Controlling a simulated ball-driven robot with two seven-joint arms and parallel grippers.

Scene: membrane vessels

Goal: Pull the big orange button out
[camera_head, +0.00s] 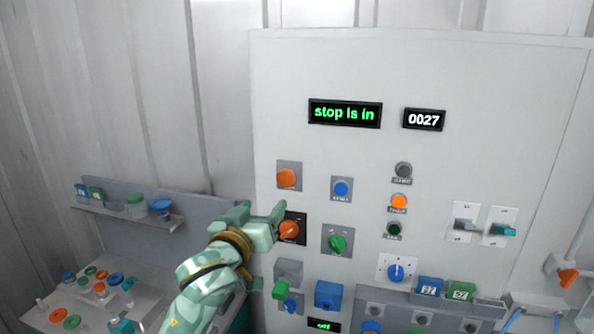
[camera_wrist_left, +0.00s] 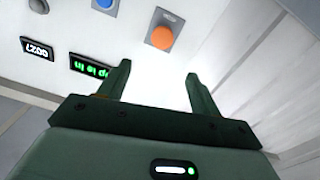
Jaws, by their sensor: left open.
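The big orange button (camera_head: 287,177) is a round cap on a grey plate at the upper left of the panel's controls. It also shows in the left wrist view (camera_wrist_left: 161,38), beyond the gap between my fingertips. My left gripper (camera_head: 262,213) is open and empty, below and left of the button in the head view, apart from it. In the left wrist view its two fingers (camera_wrist_left: 157,70) point toward the panel. The green display (camera_head: 345,113) reads "stop is in". My right gripper is out of view.
An orange knob on a black plate (camera_head: 290,229) is partly behind my left gripper. A blue button (camera_head: 341,188) and a green knob (camera_head: 338,243) sit to the right. A bench with coloured parts (camera_head: 90,300) is at lower left.

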